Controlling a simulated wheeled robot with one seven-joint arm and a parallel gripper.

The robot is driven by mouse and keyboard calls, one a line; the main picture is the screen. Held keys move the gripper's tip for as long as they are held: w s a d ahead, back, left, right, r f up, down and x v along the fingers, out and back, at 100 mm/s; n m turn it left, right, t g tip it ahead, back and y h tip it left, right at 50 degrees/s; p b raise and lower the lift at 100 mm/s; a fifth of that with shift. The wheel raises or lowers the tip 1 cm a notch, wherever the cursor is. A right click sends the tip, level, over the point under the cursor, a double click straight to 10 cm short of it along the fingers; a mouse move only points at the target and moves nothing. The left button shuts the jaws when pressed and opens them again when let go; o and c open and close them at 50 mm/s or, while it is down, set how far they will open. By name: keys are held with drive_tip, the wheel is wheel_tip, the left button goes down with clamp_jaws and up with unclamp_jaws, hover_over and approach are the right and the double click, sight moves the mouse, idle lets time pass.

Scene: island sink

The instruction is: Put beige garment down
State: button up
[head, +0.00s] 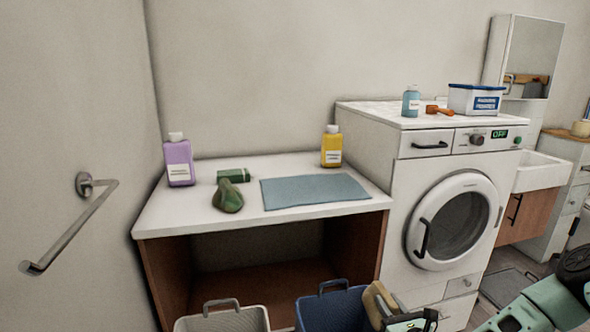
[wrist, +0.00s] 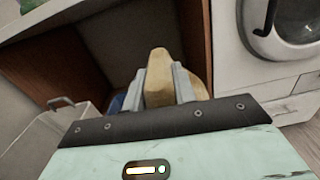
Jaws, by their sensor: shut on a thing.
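The beige garment (head: 376,299) is a bunched tan bundle at the bottom of the head view, at the right edge of the blue basket (head: 333,308). My gripper (head: 392,316) is shut on it. In the wrist view the garment (wrist: 159,75) stands up between the two grey fingers of my gripper (wrist: 162,88). A bit of the blue basket (wrist: 117,103) shows behind the left finger. Whether the garment is over the basket or beside it, and whether it touches the rim, I cannot tell.
A light grey basket (head: 222,320) stands left of the blue one. Behind them is a white-topped counter (head: 290,220) with a purple bottle (head: 179,160), a yellow bottle (head: 331,147), a green garment (head: 228,196) and a blue cloth (head: 314,191). The washing machine (head: 452,220) stands close on the right.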

drive_tip(key=s+d+r+m+h+p, duration=0.1)
drive_tip(key=s+d+h, duration=0.1)
drive_tip(key=s+d, duration=0.2)
drive_tip(key=s+d+r+m+h+p, duration=0.1)
drive_tip(key=s+d, duration=0.3)
drive_tip(key=s, duration=0.6)
drive_tip(key=shift+d+r+m+h+p, duration=0.15)
drive_tip(key=shift+r+m+h+p, duration=0.15)
drive_tip(key=shift+r+h+p, duration=0.25)
drive_tip(key=shift+s+r, duration=0.1)
drive_tip(key=shift+r, duration=0.05)
